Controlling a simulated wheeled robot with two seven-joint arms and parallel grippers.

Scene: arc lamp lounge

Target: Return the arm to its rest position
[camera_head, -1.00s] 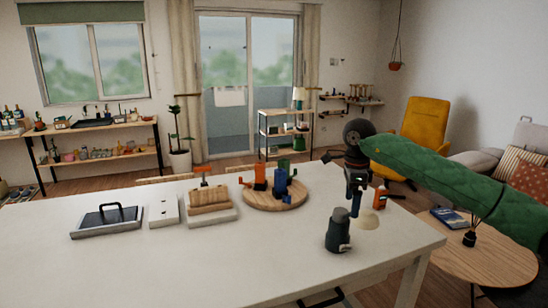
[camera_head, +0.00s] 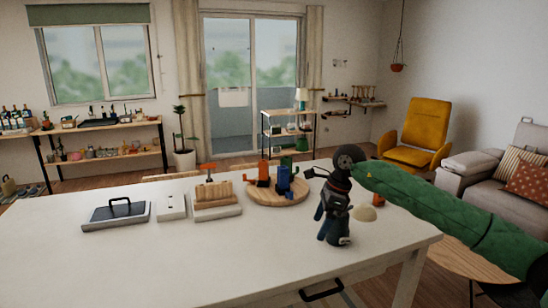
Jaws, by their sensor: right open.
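My right arm, in a green sleeve, comes in from the right over the white table (camera_head: 190,262). My right gripper (camera_head: 327,212) is open and points down near the table's right part. I see nothing held in the jaws. My left gripper is not in view.
A round wooden board (camera_head: 273,199) holds orange, blue and green pieces. To its left are a wooden block on a white base (camera_head: 217,212), a white plate (camera_head: 171,207) and a grey tray with black handle (camera_head: 116,216). The front left table is clear.

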